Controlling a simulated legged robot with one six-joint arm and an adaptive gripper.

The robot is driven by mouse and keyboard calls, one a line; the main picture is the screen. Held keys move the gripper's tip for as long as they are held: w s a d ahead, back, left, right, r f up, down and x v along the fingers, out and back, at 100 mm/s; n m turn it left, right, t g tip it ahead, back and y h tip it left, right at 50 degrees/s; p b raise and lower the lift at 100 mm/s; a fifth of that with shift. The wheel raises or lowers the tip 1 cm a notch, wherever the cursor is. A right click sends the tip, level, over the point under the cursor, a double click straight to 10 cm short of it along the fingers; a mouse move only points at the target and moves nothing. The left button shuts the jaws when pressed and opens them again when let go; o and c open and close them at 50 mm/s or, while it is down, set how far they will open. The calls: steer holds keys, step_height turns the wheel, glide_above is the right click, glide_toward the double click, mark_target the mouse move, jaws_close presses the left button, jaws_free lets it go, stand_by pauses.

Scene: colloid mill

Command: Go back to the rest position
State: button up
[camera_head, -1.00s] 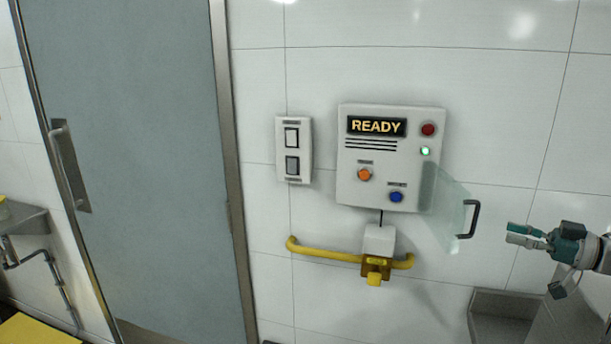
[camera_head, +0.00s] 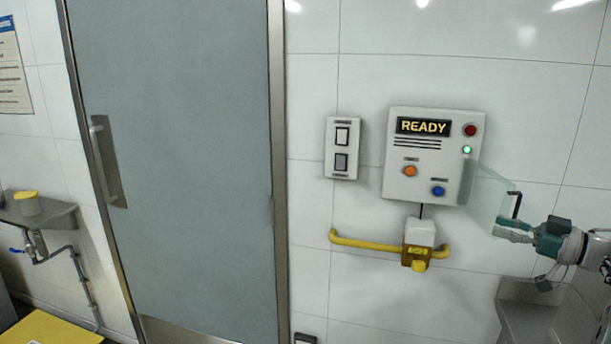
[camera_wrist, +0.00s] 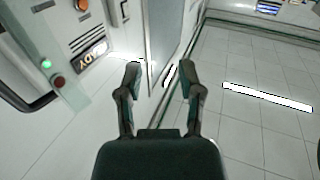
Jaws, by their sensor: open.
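My gripper (camera_head: 514,229) is at the right of the head view, its fingers pointing left, just in front of the dark handle of the clear cover (camera_head: 485,193). In the wrist view my gripper (camera_wrist: 160,80) has its two fingers apart with nothing between them. The white control box (camera_head: 434,155) hangs on the tiled wall with its clear cover swung open to the right. Its display reads READY and a green lamp (camera_head: 467,150) is lit. The box also shows at the upper left of the wrist view (camera_wrist: 60,60). Whether my gripper touches the handle cannot be told.
A yellow rail (camera_head: 365,242) with a yellow and white device (camera_head: 419,240) is below the box. A two-switch plate (camera_head: 342,148) and a grey door (camera_head: 175,170) are to the left. A metal ledge (camera_head: 525,290) is under my arm.

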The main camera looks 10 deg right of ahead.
steer(key=w+a+r+m+t+h, duration=0.6)
steer(key=a+r+m+h, duration=0.25)
steer(key=h, duration=0.55)
steer(key=s+a+f+g, duration=0.6)
steer(key=s+a+f, duration=0.3)
steer(key=s+f, duration=0.2)
steer(key=s+a+f+m+g+y, duration=0.1)
steer(key=s+a+f+g, duration=0.6)
steer(key=s, duration=0.7)
step_height(320, 180, down, 5)
steer(key=a, duration=0.2)
steer(key=shift+s+a, duration=0.35)
steer(key=shift+a, duration=0.05)
steer(key=shift+r, duration=0.15)
